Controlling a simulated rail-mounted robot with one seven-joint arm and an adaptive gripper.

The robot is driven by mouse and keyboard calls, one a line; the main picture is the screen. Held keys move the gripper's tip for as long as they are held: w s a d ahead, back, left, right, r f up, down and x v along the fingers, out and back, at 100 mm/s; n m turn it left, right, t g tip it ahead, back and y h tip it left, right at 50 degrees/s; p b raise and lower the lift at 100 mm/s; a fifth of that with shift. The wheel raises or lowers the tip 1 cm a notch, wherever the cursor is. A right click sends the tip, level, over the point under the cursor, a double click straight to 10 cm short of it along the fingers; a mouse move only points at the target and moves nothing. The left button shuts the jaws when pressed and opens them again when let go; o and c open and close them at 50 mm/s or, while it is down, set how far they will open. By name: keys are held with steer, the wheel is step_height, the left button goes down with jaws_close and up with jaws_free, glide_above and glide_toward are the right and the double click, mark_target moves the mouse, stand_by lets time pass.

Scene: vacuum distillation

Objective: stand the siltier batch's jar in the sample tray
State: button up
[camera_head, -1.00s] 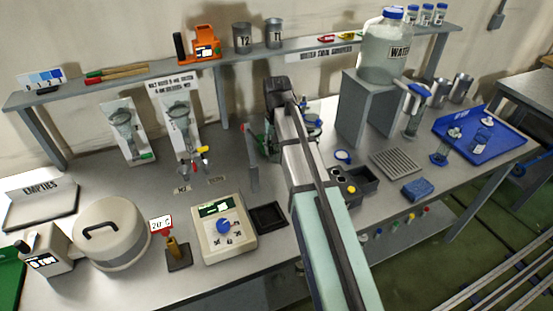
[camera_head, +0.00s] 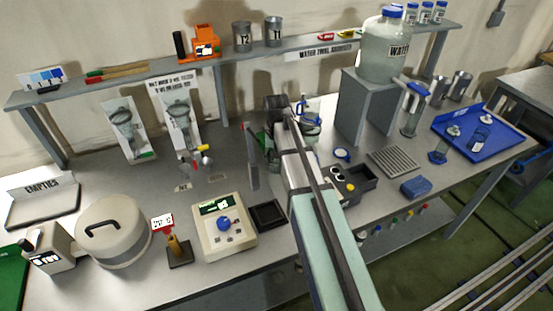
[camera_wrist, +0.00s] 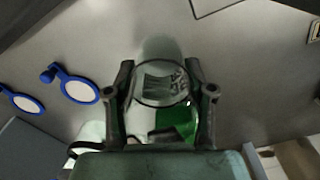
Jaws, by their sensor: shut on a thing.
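My gripper (camera_wrist: 162,92) is shut on a clear glass jar (camera_wrist: 160,80) in the wrist view, with one dark finger on each side. The jar's round rim and a dark marking show, but the marking is unreadable. Green shows in the jar's lower right part, and I cannot tell whether it is in or behind the jar. In the head view my arm hides most of the gripper and the jar. A blue tray (camera_head: 460,147) stands at the right of the bench. No label I can read names the sample tray. How silty the jar's contents are cannot be told.
A tray marked EMPTIES (camera_head: 42,208) is at the far left. A white device with a blue knob (camera_head: 224,228) and a small black tray (camera_head: 267,215) stand left of my arm. A dark box (camera_head: 358,184) and grey rack (camera_head: 393,162) are to its right. Blue-rimmed discs (camera_wrist: 78,87) lie nearby.

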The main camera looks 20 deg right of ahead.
steer(key=o, duration=1.3)
steer(key=shift+f, duration=0.1)
step_height(320, 180, up, 11)
steer(key=b, duration=0.2)
steer(key=shift+o, duration=0.5)
steer(key=shift+r, duration=0.65)
